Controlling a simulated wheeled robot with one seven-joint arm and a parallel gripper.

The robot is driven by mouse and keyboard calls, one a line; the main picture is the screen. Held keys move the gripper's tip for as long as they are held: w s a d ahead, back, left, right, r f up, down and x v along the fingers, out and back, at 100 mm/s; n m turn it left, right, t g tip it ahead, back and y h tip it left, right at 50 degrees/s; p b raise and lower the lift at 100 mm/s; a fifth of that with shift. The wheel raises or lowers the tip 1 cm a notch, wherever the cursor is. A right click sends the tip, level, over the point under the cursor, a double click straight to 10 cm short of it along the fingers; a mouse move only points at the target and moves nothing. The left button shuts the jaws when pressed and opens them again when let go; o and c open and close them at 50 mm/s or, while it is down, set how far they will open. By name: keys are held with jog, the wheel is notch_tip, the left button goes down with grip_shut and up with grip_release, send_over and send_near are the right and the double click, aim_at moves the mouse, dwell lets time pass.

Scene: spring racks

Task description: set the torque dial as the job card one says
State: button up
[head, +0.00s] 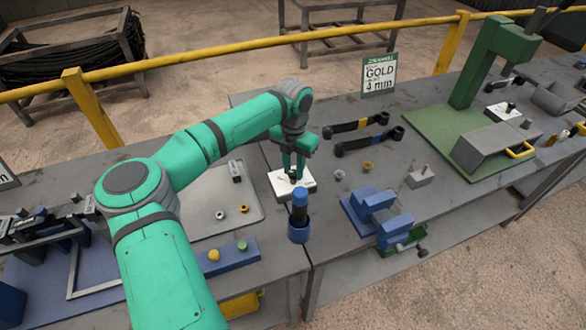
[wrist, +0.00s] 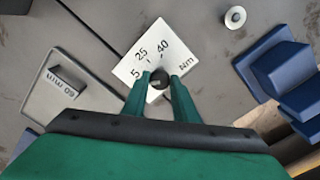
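In the head view the plate (head: 280,180) lies on the bench below my gripper (head: 294,172). In the wrist view my gripper (wrist: 160,78) has its two green fingers apart, one on each side of the knob. I cannot tell whether they touch it. The knob's pointer is too small to read. A card (head: 379,75) at the back reads GOLD and mm; its digit and small header are unclear.
A blue-handled tool stands in a blue holder (head: 299,233) just in front of the dial. A blue vise-like block (head: 370,211) is to the right. A grey tray (head: 245,208) is at left. A yellow rail (head: 230,47) runs behind the bench.

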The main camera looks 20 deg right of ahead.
jog(key=shift+s+a, duration=0.1)
jog(key=shift+m, duration=0.4)
jog(key=m, duration=0.3)
jog(key=shift+m, duration=0.3)
jog(key=m, duration=0.5)
jog(key=shift+m, duration=0.3)
